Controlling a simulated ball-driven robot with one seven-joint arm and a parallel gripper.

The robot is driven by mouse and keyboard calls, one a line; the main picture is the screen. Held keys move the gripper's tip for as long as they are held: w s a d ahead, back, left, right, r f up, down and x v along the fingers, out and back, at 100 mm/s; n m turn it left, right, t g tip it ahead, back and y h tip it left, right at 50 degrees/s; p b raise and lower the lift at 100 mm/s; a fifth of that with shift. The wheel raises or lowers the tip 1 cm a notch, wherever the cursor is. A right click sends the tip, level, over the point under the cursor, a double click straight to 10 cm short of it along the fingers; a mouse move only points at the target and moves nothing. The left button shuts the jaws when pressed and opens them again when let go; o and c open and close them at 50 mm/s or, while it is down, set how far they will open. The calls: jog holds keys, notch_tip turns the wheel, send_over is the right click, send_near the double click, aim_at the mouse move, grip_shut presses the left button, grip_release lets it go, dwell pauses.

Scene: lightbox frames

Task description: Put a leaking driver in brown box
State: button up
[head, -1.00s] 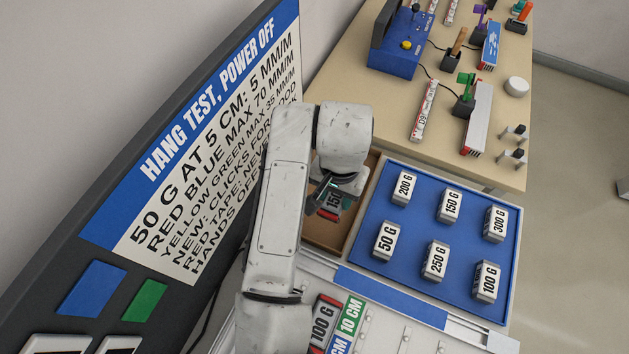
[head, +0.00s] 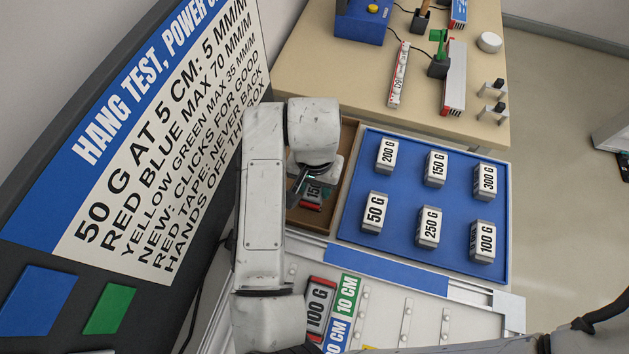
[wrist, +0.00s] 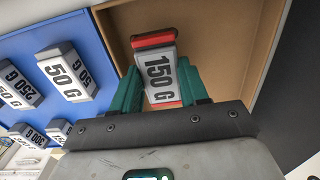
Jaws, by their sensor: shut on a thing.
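The driver (wrist: 160,75), a grey block with a white "150 G" label and red bands at its ends, sits between the teal fingers of my gripper (wrist: 161,88). My gripper is shut on it. In the head view the driver (head: 312,193) shows partly below my gripper (head: 303,186), with the rest hidden by my arm. The brown box (head: 329,221) lies under them; it also shows in the wrist view (wrist: 214,25). The driver is over or inside the box; I cannot tell whether it touches the floor.
A blue tray (head: 402,188) right of the box holds several labelled weight blocks. A "100 G" block (head: 319,306) with red ends lies on the white rig in front. A tan table (head: 350,80) with devices stands behind. A large sign board (head: 150,150) stands close at left.

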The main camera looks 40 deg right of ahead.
jog(key=o, duration=1.2)
jog(key=shift+o, duration=0.2)
notch_tip(320, 180, up, 11)
jog(key=shift+b, duration=0.45)
jog(key=shift+f, duration=0.1)
